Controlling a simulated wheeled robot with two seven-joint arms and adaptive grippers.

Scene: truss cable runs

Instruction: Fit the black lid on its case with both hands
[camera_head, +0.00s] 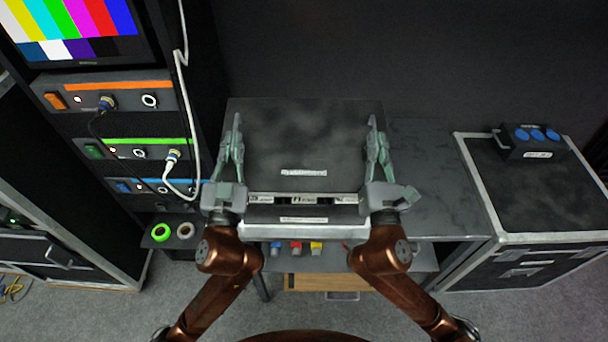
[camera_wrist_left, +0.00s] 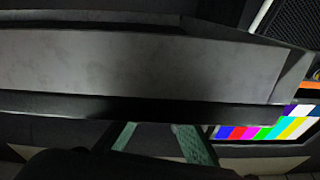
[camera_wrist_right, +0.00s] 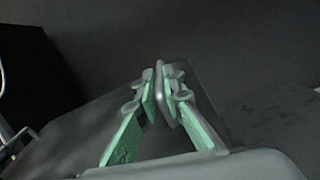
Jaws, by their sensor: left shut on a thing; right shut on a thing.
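The black lid (camera_head: 310,135) is a broad dark panel with a pale label near its front edge. It lies over the case (camera_head: 265,214), whose front strip with small labels and pale front edge shows below it; whether they touch is hidden. My left gripper (camera_head: 237,122) is shut on the lid's left side. My right gripper (camera_head: 373,122) is shut on its right side. In the right wrist view the right fingertips (camera_wrist_right: 160,82) pinch a thin grey edge. In the left wrist view a pale grey panel hides the left fingertips.
The table (camera_head: 430,165) is bare right of the case. A black trunk (camera_head: 550,195) with a blue-socket box (camera_head: 530,140) stands at the right. At the left is a rack (camera_head: 150,120) with a hanging white cable (camera_head: 184,100). Green tape (camera_head: 160,233) lies on a low shelf.

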